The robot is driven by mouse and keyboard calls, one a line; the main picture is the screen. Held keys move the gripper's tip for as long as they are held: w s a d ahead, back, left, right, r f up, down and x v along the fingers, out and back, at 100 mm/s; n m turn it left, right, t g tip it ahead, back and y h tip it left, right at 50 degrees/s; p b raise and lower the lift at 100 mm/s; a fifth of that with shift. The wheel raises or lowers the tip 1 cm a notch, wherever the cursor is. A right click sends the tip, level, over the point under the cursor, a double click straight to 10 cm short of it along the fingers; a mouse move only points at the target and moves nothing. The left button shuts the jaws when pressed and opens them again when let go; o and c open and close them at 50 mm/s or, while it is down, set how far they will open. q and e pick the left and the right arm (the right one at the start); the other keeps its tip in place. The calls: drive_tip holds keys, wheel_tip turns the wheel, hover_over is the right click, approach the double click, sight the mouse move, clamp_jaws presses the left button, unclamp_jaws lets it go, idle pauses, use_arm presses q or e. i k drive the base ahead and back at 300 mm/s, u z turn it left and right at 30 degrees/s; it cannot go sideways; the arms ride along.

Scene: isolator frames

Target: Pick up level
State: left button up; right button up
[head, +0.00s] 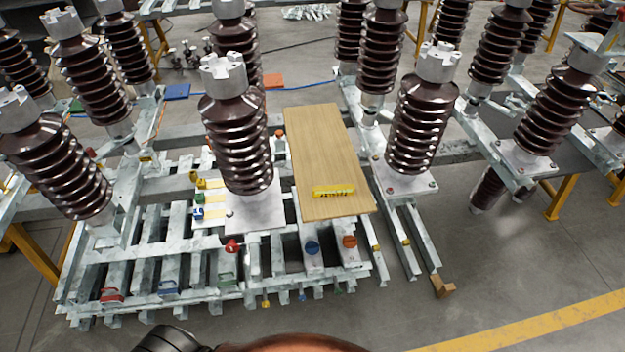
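A small yellow level (334,191) with dark markings lies flat on a light wooden board (323,150), close to the board's near end. The board rests across the metal frames, between two brown ribbed insulators. Neither of my grippers shows in the head view. Nothing touches the level except the board under it.
A brown insulator (237,135) stands just left of the board, and another (423,115) stands to its right. Galvanised rails (200,290) with coloured knobs lie in front and to the left. Open grey floor (510,265) spreads at the right.

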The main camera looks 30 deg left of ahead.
sight(346, 189)
drive_tip(key=u, duration=0.85)
drive_tip(key=i, duration=0.8)
drive_tip(key=u, duration=0.9)
